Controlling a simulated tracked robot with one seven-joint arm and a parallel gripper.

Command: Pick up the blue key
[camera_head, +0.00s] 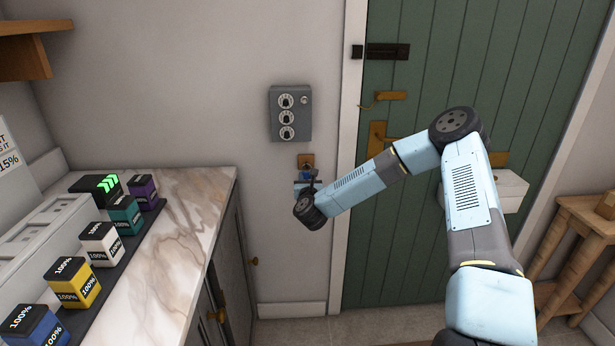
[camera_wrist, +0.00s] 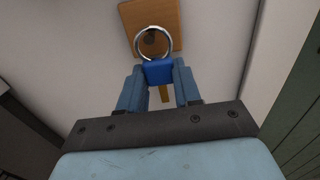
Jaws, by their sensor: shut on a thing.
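The blue key (camera_wrist: 158,72) has a blue head, a metal ring above it and a brass-coloured shaft below. In the wrist view it sits between my gripper's (camera_wrist: 160,78) two blue fingers, which are shut on its head. The ring overlaps a dark peg on a small wooden plate (camera_wrist: 167,18) on the wall; I cannot tell whether it still hangs on the peg. In the head view my gripper (camera_head: 307,178) is at the wall just below the wooden plate (camera_head: 305,160), and only a bit of blue shows there.
A grey box with several dials (camera_head: 290,113) is on the wall above the plate. A marble counter (camera_head: 185,215) with several coloured blocks stands at the left. A green door (camera_head: 400,230) with a dark bolt (camera_head: 385,51) and brass handle (camera_head: 390,95) is at the right. A wooden stool (camera_head: 585,225) stands far right.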

